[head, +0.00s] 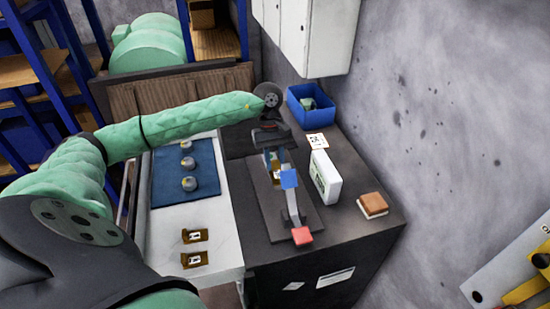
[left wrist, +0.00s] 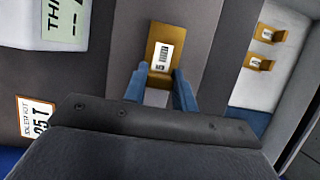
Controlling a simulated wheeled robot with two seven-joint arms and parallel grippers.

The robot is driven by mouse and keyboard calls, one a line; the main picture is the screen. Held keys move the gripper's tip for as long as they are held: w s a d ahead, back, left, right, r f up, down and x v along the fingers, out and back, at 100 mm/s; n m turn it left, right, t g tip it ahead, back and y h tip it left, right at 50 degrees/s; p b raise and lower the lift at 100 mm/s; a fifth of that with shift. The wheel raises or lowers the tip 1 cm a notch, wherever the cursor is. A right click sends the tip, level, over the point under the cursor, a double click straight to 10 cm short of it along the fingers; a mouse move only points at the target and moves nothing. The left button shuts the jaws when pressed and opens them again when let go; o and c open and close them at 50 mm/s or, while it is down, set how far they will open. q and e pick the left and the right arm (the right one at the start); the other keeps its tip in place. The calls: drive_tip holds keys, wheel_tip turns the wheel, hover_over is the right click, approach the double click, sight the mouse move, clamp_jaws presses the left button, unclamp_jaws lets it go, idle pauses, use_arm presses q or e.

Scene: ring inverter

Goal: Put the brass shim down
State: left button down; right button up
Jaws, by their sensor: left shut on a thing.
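A brass shim (left wrist: 160,50) with a white printed label sits between the blue fingertips of my left gripper (left wrist: 160,76), which is shut on it. In the head view my left gripper (head: 271,156) reaches in over the dark bench, and the held shim (head: 277,173) shows just below it, over the grey plate (head: 262,195). I cannot tell whether the shim touches the plate. Two similar brass pieces with labels, one (head: 194,236) behind the other (head: 194,260), rest on the white surface at left. My right gripper is out of view.
A white display box (head: 325,177), a brown-topped block (head: 373,204), a label card (head: 317,141) and a blue bin (head: 298,109) are to the right. Three round weights lie on a blue mat (head: 208,160).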

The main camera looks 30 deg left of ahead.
use_arm(q)
drive_tip(key=shift+f, duration=0.15)
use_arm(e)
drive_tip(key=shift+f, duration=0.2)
use_arm(q)
drive_tip(key=shift+f, duration=0.1)
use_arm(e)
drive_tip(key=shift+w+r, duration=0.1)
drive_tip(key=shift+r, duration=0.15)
use_arm(q)
drive_tip(key=c, duration=1.1)
unclamp_jaws()
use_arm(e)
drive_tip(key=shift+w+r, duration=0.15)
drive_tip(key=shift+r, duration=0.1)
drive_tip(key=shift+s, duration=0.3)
